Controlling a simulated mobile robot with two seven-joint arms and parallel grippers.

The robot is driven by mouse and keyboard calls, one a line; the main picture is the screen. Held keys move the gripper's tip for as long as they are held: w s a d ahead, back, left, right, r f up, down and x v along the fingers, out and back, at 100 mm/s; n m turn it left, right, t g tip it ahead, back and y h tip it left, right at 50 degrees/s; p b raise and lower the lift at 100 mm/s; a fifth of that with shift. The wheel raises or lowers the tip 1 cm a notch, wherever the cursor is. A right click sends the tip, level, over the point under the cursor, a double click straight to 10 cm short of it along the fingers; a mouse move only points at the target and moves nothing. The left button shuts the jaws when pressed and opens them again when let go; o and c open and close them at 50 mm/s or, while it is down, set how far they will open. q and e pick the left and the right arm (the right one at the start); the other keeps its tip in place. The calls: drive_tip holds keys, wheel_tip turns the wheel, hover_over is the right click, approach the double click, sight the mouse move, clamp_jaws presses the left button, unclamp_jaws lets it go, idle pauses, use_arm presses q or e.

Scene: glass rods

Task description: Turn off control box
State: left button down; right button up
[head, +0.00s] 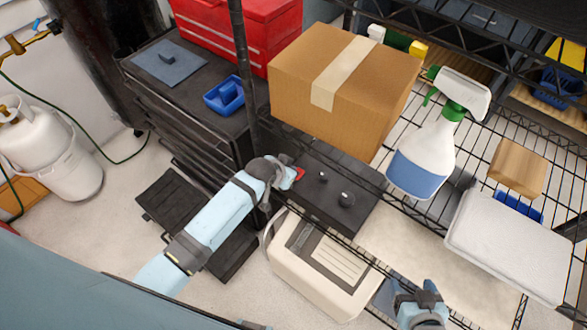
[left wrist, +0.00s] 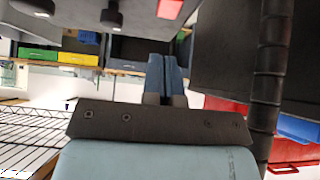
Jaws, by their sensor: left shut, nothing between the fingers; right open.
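The control box (head: 330,205) is a flat black box on the wire shelf, with two dark knobs and a red switch (head: 299,173) at its left end. In the left wrist view the box (left wrist: 135,18) is along the top edge, with the red switch (left wrist: 170,9) in line with my fingers. My left gripper (head: 287,172) is shut and empty, right beside the switch; I cannot tell whether it touches. Its closed fingers show in the left wrist view (left wrist: 166,75). My right gripper (head: 430,294) is open at the bottom, away from the box.
A cardboard box (head: 345,85) stands just behind the control box. A spray bottle (head: 428,150) and a grey-white case (head: 510,245) are to the right. A black shelf post (head: 240,60) rises near my left arm. A beige container (head: 320,265) is below.

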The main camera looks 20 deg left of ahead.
use_arm(q)
drive_tip(key=s+f+v, duration=0.1)
drive_tip(key=v, duration=0.5)
drive_tip(key=shift+s+a+r, duration=0.2)
drive_tip(key=shift+a+r, duration=0.05)
drive_tip(key=shift+a, duration=0.1)
drive_tip(key=shift+s, duration=0.1)
drive_tip(key=s+a+f+n+t, duration=0.1)
drive_tip(key=s+f+t, duration=0.1)
drive_tip(key=s, duration=1.5)
drive_tip(key=shift+s+f+t, duration=0.2)
drive_tip(key=shift+f+t, duration=0.05)
drive_tip(key=shift+t, duration=0.35)
